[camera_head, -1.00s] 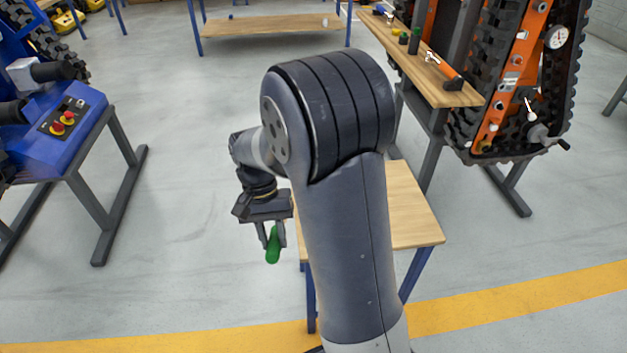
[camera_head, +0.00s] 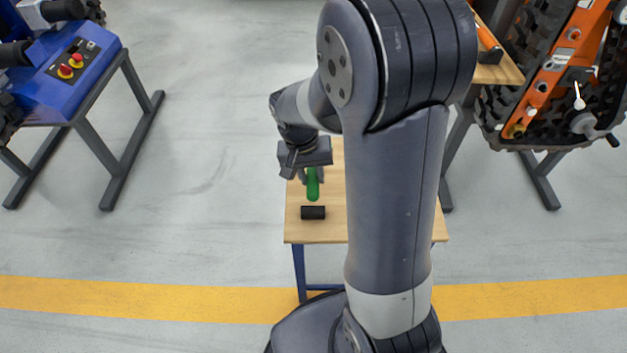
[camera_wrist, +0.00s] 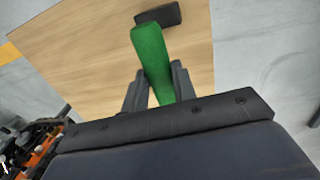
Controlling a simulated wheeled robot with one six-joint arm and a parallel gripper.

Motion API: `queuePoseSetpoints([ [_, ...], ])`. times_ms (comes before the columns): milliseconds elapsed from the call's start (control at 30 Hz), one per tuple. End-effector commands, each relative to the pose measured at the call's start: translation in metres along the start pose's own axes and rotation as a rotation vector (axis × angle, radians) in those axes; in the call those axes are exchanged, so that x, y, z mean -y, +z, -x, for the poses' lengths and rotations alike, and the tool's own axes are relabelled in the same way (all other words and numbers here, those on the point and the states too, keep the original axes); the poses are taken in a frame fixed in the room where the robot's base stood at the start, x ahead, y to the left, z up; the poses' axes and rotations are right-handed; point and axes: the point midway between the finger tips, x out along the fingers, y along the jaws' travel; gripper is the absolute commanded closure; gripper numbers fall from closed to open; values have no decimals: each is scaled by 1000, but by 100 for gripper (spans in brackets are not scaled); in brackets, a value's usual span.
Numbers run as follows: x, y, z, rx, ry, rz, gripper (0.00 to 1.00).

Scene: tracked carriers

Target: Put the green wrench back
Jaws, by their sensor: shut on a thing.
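The green wrench (camera_head: 313,184) shows as a green handle-like piece, held in my gripper (camera_head: 314,172) over the small wooden table (camera_head: 301,229). In the wrist view the green wrench (camera_wrist: 153,60) sticks out between the two fingers of my gripper (camera_wrist: 158,84), which are shut on it. Its other end is hidden by the gripper. Whether it touches the table top I cannot tell.
My arm hides much of the table's right side. A blue machine (camera_head: 75,70) on a grey stand is at the left. An orange tracked carrier (camera_head: 545,85) and a wooden bench (camera_head: 497,68) are at the right. Floor to the left of the table is clear.

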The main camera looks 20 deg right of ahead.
Motion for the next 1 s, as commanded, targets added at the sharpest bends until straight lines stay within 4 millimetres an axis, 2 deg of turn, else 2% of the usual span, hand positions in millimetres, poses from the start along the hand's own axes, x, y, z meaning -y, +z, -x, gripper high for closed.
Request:
queuePoseSetpoints([
  [167,2,0,-14,0,0,0,100],
  [367,7,0,-42,1,0,0,100],
  [667,7,0,-44,-2,-2,-1,100],
  [700,7,0,-44,-1,-1,-1,71],
  [933,7,0,-43,0,-1,0,52],
  [1000,7,0,-43,0,-1,-1,52],
])
